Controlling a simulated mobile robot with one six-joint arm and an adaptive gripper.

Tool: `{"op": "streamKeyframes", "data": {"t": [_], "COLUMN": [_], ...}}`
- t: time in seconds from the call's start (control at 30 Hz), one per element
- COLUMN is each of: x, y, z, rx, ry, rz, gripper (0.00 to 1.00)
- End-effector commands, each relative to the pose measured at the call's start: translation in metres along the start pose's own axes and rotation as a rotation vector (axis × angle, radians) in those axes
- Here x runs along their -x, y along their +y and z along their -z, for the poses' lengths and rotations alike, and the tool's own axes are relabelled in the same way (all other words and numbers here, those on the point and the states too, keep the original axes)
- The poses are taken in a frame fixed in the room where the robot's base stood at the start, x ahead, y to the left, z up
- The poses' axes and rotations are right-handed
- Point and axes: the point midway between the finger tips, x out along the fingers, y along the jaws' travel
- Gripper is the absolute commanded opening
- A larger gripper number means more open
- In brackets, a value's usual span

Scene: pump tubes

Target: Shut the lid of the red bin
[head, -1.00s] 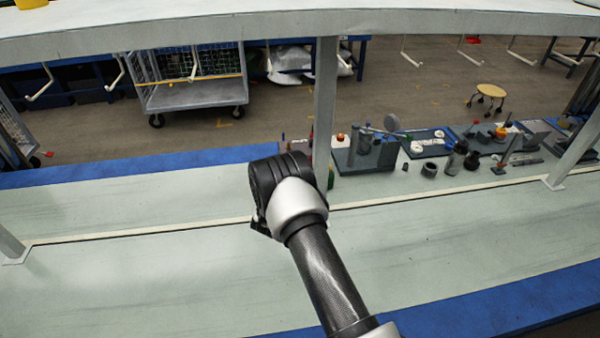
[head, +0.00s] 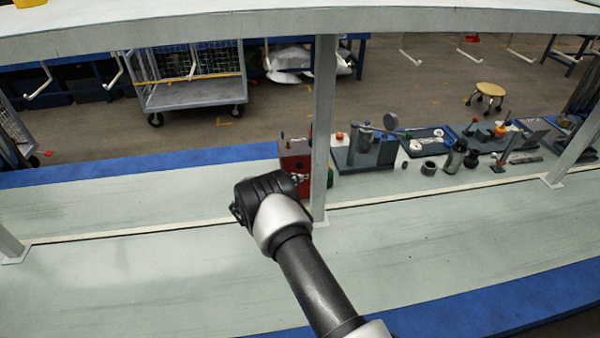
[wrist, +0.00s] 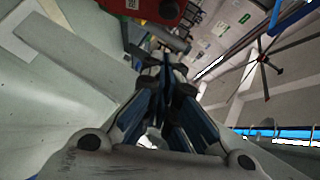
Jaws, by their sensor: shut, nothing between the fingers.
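A red box (head: 293,158), which looks like the red bin, stands on the pale table just left of the grey post in the head view. My wrist hides its lower part, and I cannot tell how its lid stands. In the wrist view a red surface with a white code label (wrist: 152,9) shows at the top edge, cut off by the frame. My gripper (wrist: 163,62) is shut and empty in the wrist view, pointing toward that red surface. I cannot tell whether it touches. In the head view my fingers are mostly hidden behind my wrist.
A grey post (head: 322,125) rises beside the red box. To its right are a grey fixture (head: 364,150), dark cylinders (head: 454,158) and trays with small parts. The table front and left (head: 120,285) are clear. A shelf beam (head: 250,22) crosses overhead.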

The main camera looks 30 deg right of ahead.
Motion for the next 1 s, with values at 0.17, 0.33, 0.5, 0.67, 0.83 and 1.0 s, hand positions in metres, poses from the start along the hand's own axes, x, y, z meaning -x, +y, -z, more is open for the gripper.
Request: {"op": "streamKeyframes", "data": {"t": [0.17, 0.33, 0.5, 0.67, 0.83, 1.0], "x": [-0.043, -0.067, -0.078, -0.084, -0.085, -0.085], "y": [0.004, 0.004, 0.004, 0.002, 0.001, 0.0], "z": [0.0, -0.01, -0.021, -0.027, -0.028, -0.028], "rx": [-0.002, 0.0, 0.001, 0.002, 0.003, 0.003], "ry": [0.002, -0.001, -0.001, 0.0, -0.001, -0.001], "rz": [0.0, 0.003, 0.001, 0.001, 0.0, 0.0], "gripper": [0.0, 0.0, 0.0, 0.0, 0.0, 0.0]}}
